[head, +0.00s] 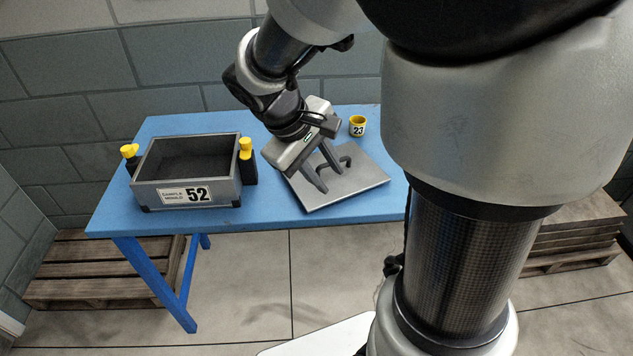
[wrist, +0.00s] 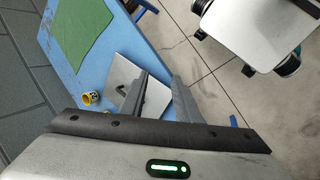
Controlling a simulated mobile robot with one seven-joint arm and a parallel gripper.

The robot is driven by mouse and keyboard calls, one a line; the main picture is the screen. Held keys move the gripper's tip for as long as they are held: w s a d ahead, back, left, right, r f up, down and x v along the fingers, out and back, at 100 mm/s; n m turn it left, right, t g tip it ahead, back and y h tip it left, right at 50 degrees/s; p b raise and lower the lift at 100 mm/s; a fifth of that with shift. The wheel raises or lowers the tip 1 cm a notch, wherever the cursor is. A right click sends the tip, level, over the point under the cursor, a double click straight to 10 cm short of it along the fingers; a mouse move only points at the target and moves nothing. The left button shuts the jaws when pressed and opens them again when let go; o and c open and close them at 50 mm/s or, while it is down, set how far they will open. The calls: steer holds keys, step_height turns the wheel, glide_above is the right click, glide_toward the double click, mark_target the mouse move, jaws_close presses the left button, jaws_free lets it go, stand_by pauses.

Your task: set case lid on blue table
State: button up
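The case lid (head: 345,190) is a flat grey plate with a dark arched handle (head: 346,160). It appears to lie flat on the right part of the blue table (head: 265,212), and it also shows in the wrist view (wrist: 123,72). My gripper (head: 330,181) is over the lid, pointing down at it, with its two fingers apart. The fingers are close to the handle and partly cover it. I cannot tell whether they touch the handle. In the wrist view the fingers (wrist: 155,98) overlap the lid's right part.
An open grey box labelled 52 (head: 186,194) with black-and-yellow clamps at its sides stands on the table's left. A small yellow cup marked 23 (head: 357,126) stands behind the lid. A green cloth (wrist: 80,30) shows in the wrist view. A pallet (head: 100,270) lies at lower left.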

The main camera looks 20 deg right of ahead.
steer(key=s+a+r+m+t+y, duration=0.4)
steer(key=s+r, duration=0.5)
steer(key=s, duration=0.3)
steer(key=shift+a+r+m+t+y, duration=0.35)
steer(key=shift+a+y, duration=0.25)
steer(key=shift+a, duration=0.6)
steer(key=shift+d, duration=0.1)
